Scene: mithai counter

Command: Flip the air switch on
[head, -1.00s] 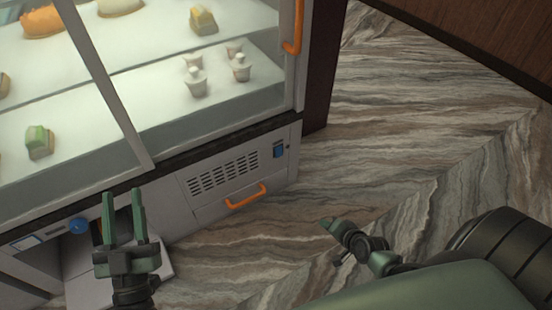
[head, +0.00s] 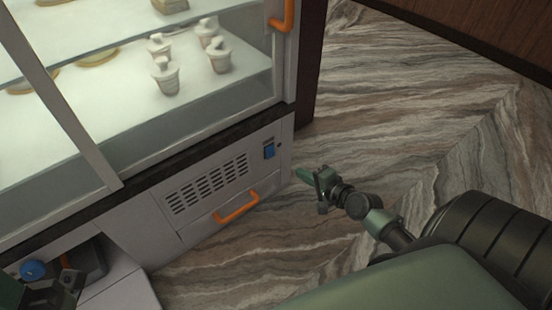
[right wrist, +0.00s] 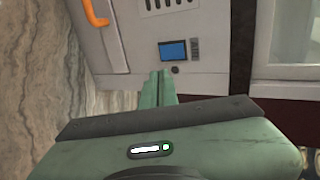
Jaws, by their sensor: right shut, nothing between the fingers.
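A small blue rectangular switch (head: 269,151) sits on the lower grey panel of the display counter, right of a slotted grille. It also shows in the right wrist view (right wrist: 173,51), just beyond the fingertips. Which way it is set is too small to tell. My right gripper (head: 303,175) is shut and empty, its tips in front of the panel, below and right of the switch and apart from it. In the right wrist view its two green fingers (right wrist: 160,76) lie together, pointing at the panel. My left gripper (head: 45,290) is cut off at the lower left corner.
An orange drawer handle (head: 237,207) sticks out below the grille (head: 207,187). A round blue knob (head: 33,270) is at the lower left. The glass case (head: 150,160) above holds white cups. The marbled floor (head: 400,110) is clear to the right.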

